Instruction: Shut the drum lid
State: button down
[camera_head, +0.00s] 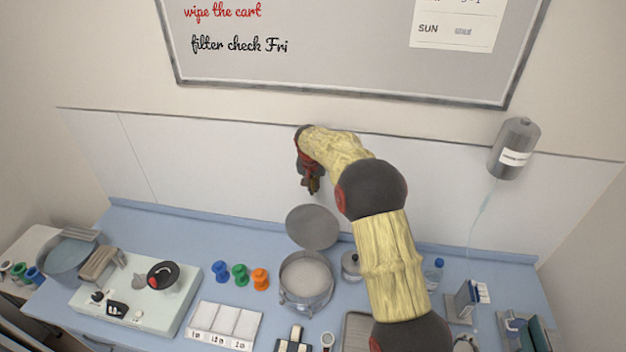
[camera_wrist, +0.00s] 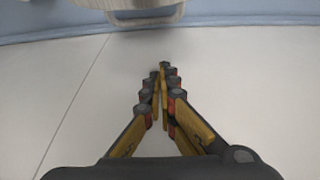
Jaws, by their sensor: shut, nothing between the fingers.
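The drum (camera_head: 305,284) is a round grey metal container standing on the blue counter. Its round lid (camera_head: 313,227) is open, raised at the drum's back edge and tilted up toward the wall. My gripper (camera_head: 313,190) is above and behind the lid, close to the wall panel, and apart from the lid. In the wrist view my gripper (camera_wrist: 162,72) is shut with its fingertips together and nothing between them. A pale metal rim with a handle-like bar (camera_wrist: 145,18) shows at the top of the wrist view; it looks like part of the drum or lid, cut off by the frame.
Blue, green and orange pegs (camera_head: 240,274) stand left of the drum. A small lidded pot (camera_head: 351,266) stands close on its right. A labelled tray (camera_head: 222,325) is in front. A grey bottle (camera_head: 514,148) hangs at the right.

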jog(key=s+f, duration=0.1)
jog(key=s+f+p, duration=0.1)
jog(key=s, duration=0.1)
jog(key=shift+a+f, duration=0.2)
jog(key=shift+a, duration=0.1)
jog(key=shift+s, duration=0.2)
dwell(0.4)
jog(key=shift+s+a+r+t+b, duration=0.15)
jog(key=shift+s+t+b, duration=0.2)
jog(key=shift+b, duration=0.8)
jog(key=shift+s, duration=0.1)
